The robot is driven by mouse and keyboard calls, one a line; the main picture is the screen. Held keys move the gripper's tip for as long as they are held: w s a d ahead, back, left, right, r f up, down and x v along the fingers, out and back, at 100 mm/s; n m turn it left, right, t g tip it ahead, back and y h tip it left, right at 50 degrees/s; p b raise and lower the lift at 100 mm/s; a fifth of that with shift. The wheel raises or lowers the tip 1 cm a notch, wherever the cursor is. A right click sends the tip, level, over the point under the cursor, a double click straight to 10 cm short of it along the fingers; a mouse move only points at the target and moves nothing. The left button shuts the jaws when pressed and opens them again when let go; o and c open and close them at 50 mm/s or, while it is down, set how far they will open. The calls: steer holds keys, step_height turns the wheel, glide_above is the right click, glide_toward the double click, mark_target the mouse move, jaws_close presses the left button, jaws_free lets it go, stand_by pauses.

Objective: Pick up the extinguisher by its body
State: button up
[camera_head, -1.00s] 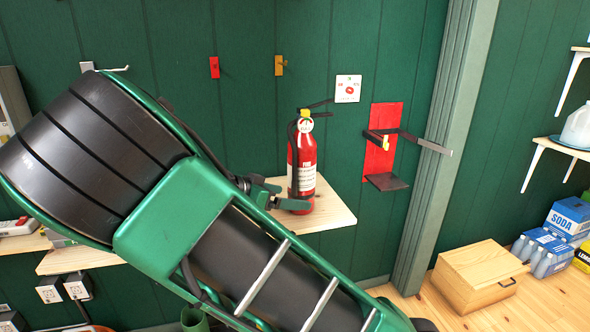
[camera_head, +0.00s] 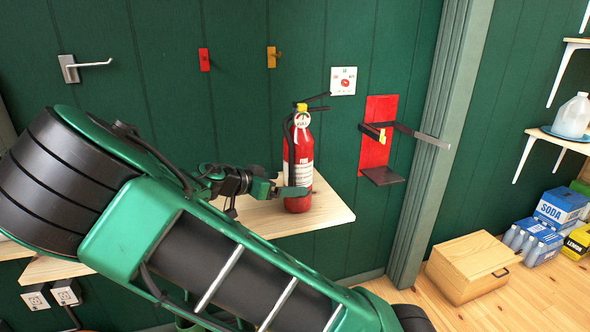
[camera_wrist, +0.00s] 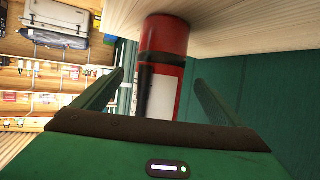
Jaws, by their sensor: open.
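The red extinguisher (camera_head: 299,165) stands upright on a wooden shelf (camera_head: 325,215) against the green wall, with a white label, yellow pin and black handle. My gripper (camera_head: 285,190) is at the lower part of its body, on the left side. In the wrist view the extinguisher (camera_wrist: 163,65) lies ahead between the two spread fingers of my gripper (camera_wrist: 158,90). A gap shows on each side of the body, wider on the right. Its base rests on the shelf; its top is hidden behind my gripper in that view.
A red wall bracket (camera_head: 378,140) with dark arms is right of the extinguisher. A wooden box (camera_head: 468,268) and soda packs (camera_head: 560,207) are on the floor at right.

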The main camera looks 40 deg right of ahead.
steer(key=shift+x, duration=1.8)
steer(key=shift+r, duration=0.1)
steer(key=c, duration=1.8)
steer(key=shift+w+r, duration=0.1)
steer(key=shift+r, duration=0.05)
steer(key=c, duration=0.3)
steer(key=shift+c, duration=0.2)
